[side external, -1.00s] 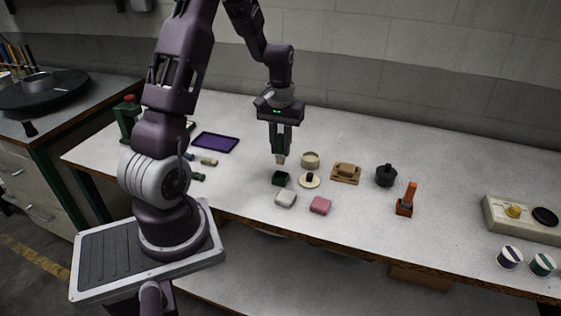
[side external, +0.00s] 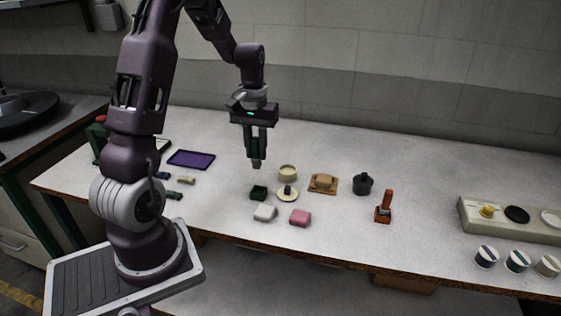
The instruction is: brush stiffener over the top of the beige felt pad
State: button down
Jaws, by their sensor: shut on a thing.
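My gripper (side external: 256,160) points straight down above the table, shut on a dark upright thing that looks like a brush (side external: 257,167) with a pale tip. The fingers hide most of it. The tip hangs in the air above and behind a small dark green block (side external: 258,192). The pale, off-white pad (side external: 265,212), which looks like the beige felt pad, lies flat in front of the green block, apart from my gripper. A pink pad (side external: 300,218) lies to its right.
A beige round pot (side external: 288,173) and a pale disc with a dark knob (side external: 287,193) stand close right of the gripper. Further right are a wooden block (side external: 323,183), a black pot (side external: 363,184) and an orange-handled tool (side external: 384,207). A purple tray (side external: 191,160) lies left.

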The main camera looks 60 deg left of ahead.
dwell(0.3)
jog(key=w+a+f, duration=0.1)
jog(key=w+a, duration=0.2)
jog(key=w, duration=0.8)
jog(key=shift+w+f, duration=0.15)
jog(key=shift+f, duration=1.4)
jog(key=shift+w+f, duration=0.15)
jog(key=shift+f, duration=1.4)
jog(key=shift+f, duration=0.6)
notch_tip(320, 180, up, 7)
